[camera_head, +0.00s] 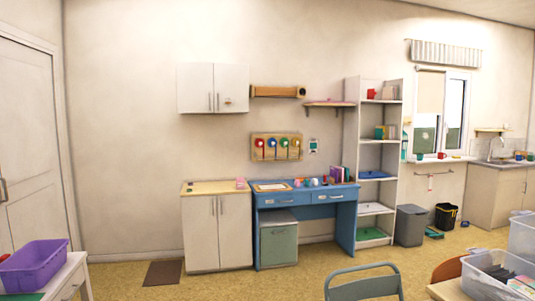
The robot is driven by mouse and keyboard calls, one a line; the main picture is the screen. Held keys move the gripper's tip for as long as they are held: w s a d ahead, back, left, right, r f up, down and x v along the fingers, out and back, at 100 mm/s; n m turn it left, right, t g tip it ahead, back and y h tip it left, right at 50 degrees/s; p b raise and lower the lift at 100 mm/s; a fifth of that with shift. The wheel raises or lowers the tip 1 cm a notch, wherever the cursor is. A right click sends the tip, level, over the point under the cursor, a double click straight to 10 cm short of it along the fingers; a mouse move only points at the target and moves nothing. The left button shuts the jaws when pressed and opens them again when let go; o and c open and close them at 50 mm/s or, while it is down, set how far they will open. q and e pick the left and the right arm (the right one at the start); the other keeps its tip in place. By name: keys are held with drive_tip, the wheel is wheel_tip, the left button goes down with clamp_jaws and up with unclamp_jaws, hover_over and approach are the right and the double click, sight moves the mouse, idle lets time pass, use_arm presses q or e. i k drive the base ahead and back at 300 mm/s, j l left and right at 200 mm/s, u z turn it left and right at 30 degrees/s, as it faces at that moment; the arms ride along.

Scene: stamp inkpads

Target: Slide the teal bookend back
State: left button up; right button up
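No teal bookend can be made out for certain from this distance. A small teal-green upright item (380,132) stands beside yellowish items on a middle shelf of the tall white shelf unit (352,150); I cannot tell whether it is the bookend. A row of small upright books (339,174) stands at the right end of the blue desk (285,200), too small to show any bookend clearly. Neither of my grippers is in view.
A white cabinet (202,232) stands left of the desk. A grey bin (410,225) stands right of the shelf unit. A grey-green chair (362,284), a purple bin (34,266) and a clear bin (495,272) are nearer. The floor before the desk is largely clear.

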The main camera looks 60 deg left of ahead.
sight(379, 133)
drive_tip(key=u, duration=1.7)
